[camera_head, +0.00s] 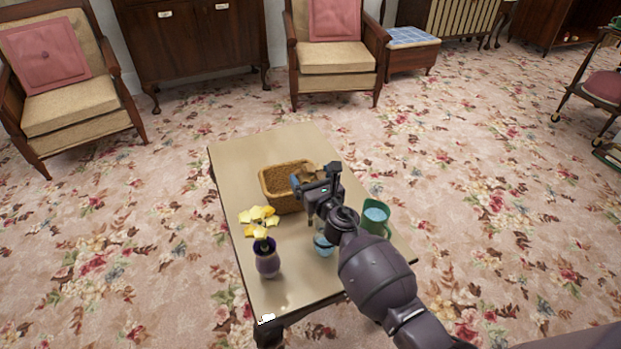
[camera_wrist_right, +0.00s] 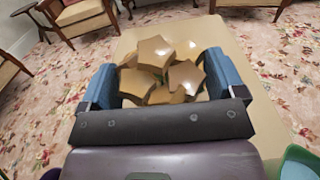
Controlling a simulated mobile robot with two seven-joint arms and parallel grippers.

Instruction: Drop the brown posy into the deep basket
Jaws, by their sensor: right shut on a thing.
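The deep basket (camera_head: 268,183) is woven, tan and rectangular, and stands on the table. My right gripper (camera_head: 316,177) is at the basket's right side in the head view and hides part of it. It is shut on the brown posy (camera_head: 314,173), which is mostly hidden there by the gripper. In the right wrist view the posy (camera_wrist_right: 160,70) shows as several brown star-shaped blooms between the blue finger pads of the gripper (camera_wrist_right: 160,78). I cannot tell how high the posy is above the basket rim. My left gripper is not in view.
The table (camera_head: 290,140) also bears a purple vase (camera_head: 267,263) with yellow flowers, a green mug (camera_head: 376,220) and a bluish vessel (camera_head: 323,246) partly behind my arm. The table's far end is clear. Armchairs (camera_head: 338,58) stand beyond on the floral carpet.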

